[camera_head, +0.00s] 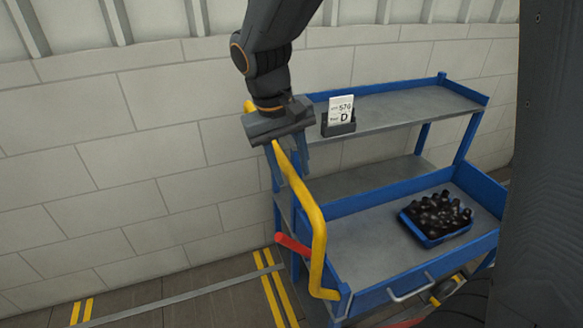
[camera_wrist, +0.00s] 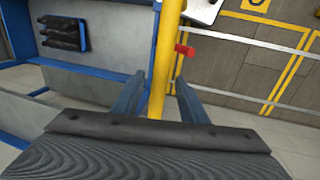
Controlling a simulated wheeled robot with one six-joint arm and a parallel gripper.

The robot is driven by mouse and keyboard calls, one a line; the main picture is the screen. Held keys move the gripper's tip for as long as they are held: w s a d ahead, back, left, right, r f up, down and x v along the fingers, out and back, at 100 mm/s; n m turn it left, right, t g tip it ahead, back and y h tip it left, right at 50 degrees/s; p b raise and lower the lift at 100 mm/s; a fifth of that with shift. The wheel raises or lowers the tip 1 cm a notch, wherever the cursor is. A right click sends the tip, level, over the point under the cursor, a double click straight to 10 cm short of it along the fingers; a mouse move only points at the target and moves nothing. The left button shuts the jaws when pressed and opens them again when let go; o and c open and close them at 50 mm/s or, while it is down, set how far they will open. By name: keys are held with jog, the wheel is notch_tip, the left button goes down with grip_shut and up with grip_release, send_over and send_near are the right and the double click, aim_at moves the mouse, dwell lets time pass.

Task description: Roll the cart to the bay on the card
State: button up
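The blue cart (camera_head: 390,283) has grey shelves and stands by the wall. Its yellow handle (camera_head: 318,235) rises at its left end. A white card (camera_head: 341,109) in a dark holder on the top shelf reads "570" and a large "D"; its smaller print is hard to read. My gripper (camera_head: 288,165) is at the upper part of the handle. In the wrist view the handle (camera_wrist: 163,70) passes between my two fingers (camera_wrist: 160,98), which stand apart with a narrow gap beside the bar. A yellow floor marking (camera_wrist: 257,4) is cut off there.
A blue tray of dark bottles (camera_head: 437,217) sits on the cart's lower deck. A red lever (camera_head: 292,243) sticks out beside the handle. Yellow double stripes (camera_head: 274,290) and a grey strip (camera_head: 190,294) mark the floor at left. The block wall (camera_head: 130,160) runs behind. Floor left of the cart looks clear.

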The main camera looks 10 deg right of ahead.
jog(key=shift+f, duration=0.4)
grip_shut()
